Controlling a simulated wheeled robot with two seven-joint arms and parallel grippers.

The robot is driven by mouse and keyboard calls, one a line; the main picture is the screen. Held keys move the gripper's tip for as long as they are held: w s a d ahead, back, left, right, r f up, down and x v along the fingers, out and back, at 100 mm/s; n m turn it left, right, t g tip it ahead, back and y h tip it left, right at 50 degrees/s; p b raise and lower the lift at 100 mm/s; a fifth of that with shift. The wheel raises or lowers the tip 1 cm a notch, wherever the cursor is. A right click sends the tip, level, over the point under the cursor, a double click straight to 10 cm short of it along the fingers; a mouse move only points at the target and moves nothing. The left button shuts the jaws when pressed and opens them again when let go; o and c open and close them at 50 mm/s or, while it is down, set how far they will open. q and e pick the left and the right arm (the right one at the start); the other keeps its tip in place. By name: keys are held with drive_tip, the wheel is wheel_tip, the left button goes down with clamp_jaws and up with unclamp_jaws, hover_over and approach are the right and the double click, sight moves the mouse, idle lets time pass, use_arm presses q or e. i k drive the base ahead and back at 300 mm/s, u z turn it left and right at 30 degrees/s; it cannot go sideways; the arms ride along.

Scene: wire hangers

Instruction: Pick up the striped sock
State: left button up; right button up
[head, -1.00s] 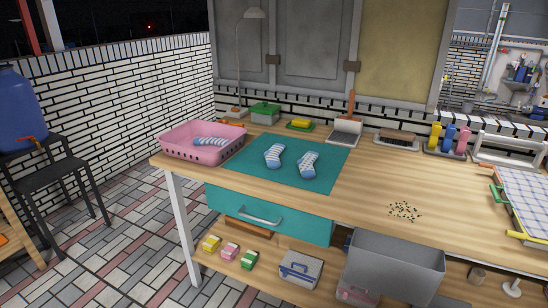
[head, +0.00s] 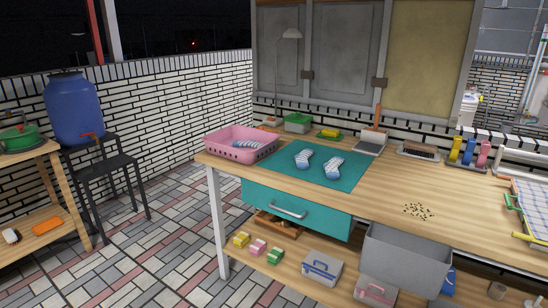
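Two blue-and-white patterned socks lie apart on a teal mat (head: 282,170) on the wooden worktop. One sock (head: 303,158) is on the left and the other sock (head: 333,167) is to its right. Another blue-and-white sock, which looks striped (head: 249,145), lies in the pink basket (head: 238,154) at the worktop's left end; the basket wall partly hides it. Neither of my grippers shows in the head view.
Tiled floor at the left front is clear.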

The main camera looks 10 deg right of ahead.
sight(300, 159)
drive_tip(key=u, duration=0.4)
drive_tip(key=i, duration=1)
drive_tip(key=z, duration=0.05)
